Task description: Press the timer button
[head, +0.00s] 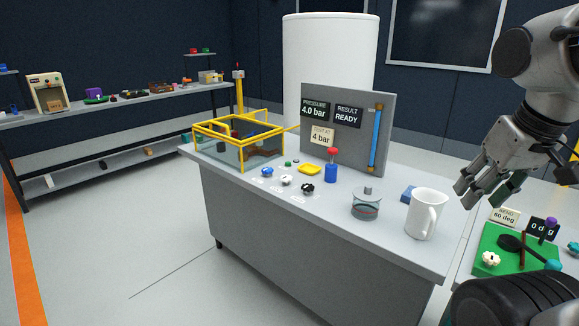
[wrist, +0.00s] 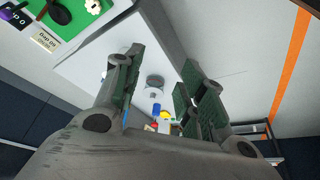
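No part is clearly labelled as the timer button in these views. Candidates on the grey bench (head: 330,218) are a yellow pad (head: 310,169), a small green piece (head: 288,163) and a blue post with a red top (head: 331,172). The yellow pad also shows small in the wrist view (wrist: 166,115). My gripper (head: 478,194) is up at the right in the head view, beyond the white mug, empty and away from these parts. In the wrist view its fingers (wrist: 160,68) are spread apart with the bench between them.
A white mug (head: 425,216), a lidded glass jar (head: 366,207) and a blue block (head: 408,193) stand at the bench's right. A panel (head: 352,150) reads 4.0 bar and READY. A yellow-framed tank (head: 240,145) stands left. A green mat (head: 505,262) with tools lies lower right.

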